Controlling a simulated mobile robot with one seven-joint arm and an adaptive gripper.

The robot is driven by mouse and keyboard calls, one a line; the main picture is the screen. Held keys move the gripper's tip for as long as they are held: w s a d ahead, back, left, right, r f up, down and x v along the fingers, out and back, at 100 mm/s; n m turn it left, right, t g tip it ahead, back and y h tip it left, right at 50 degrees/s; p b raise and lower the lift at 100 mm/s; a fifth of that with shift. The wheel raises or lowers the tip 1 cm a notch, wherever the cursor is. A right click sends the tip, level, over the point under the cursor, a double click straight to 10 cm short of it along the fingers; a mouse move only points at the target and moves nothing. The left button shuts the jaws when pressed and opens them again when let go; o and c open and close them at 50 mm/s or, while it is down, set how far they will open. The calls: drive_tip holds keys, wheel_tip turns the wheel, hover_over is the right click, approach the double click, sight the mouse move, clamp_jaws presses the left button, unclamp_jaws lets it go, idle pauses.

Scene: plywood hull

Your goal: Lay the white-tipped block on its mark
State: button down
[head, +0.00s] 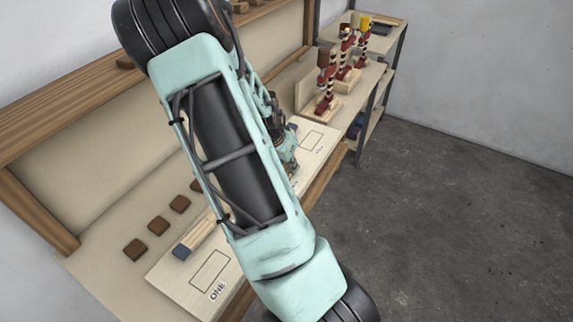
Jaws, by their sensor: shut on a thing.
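My gripper (287,158) shows only in part beyond my arm, low over the far part of a pale board. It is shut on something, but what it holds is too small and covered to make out. I cannot pick out a white tip. The board (167,287) has an outlined rectangle (210,271) beside the word ONE at its near end. Another outlined rectangle (312,139) is at the far end, just right of my gripper. A wooden block with a dark blue tip (182,251) lies near the ONE outline, its other end passing behind my arm.
Several brown square pieces (158,224) lie on the bench left of my arm. Red-and-white striped figures (326,85) stand on wooden bases at the far end. A shelf unit (385,45) stands beyond. The grey floor (460,220) at right is clear. My arm hides the middle of the board.

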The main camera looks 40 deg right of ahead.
drive_tip(key=shift+f, duration=0.3)
drive_tip(key=c, duration=1.7)
unclamp_jaws()
drive_tip(key=shift+a+r, duration=0.1)
drive_tip(key=shift+r, duration=0.4)
drive_tip(key=p+v, duration=0.1)
drive_tip(key=v, duration=1)
drive_tip(key=shift+a+r+p, duration=0.1)
drive_tip(key=shift+r+p, duration=0.2)
drive_tip(key=shift+p, duration=0.05)
